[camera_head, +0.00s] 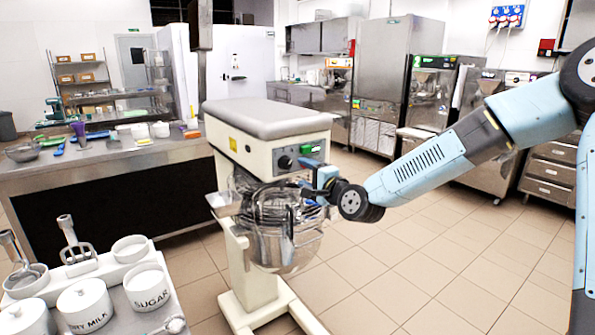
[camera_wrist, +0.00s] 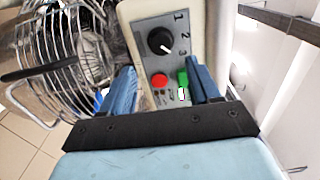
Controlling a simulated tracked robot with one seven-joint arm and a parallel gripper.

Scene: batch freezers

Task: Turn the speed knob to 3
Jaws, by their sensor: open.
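The speed knob (camera_wrist: 159,40) is a round black dial with a white pointer line on the grey control panel (camera_wrist: 148,62) of the mixer. The numbers 1, 2 and 3 run down its right side in the wrist view. The pointer slants down and right, toward the side of the 3. The knob (camera_head: 285,162) also shows on the mixer front (camera_head: 258,150) in the head view. My gripper (camera_wrist: 163,70) is open and empty, its blue fingers apart just below the knob in the wrist view. No contact with the knob shows. In the head view my gripper (camera_head: 316,180) is beside the panel.
A red button (camera_wrist: 159,80) and a green switch (camera_wrist: 183,78) lie between the fingers in the wrist view. The wire guard (camera_wrist: 75,55) and steel bowl (camera_head: 285,245) are close by. A counter (camera_head: 60,172) stands left; open floor (camera_head: 430,250) lies right.

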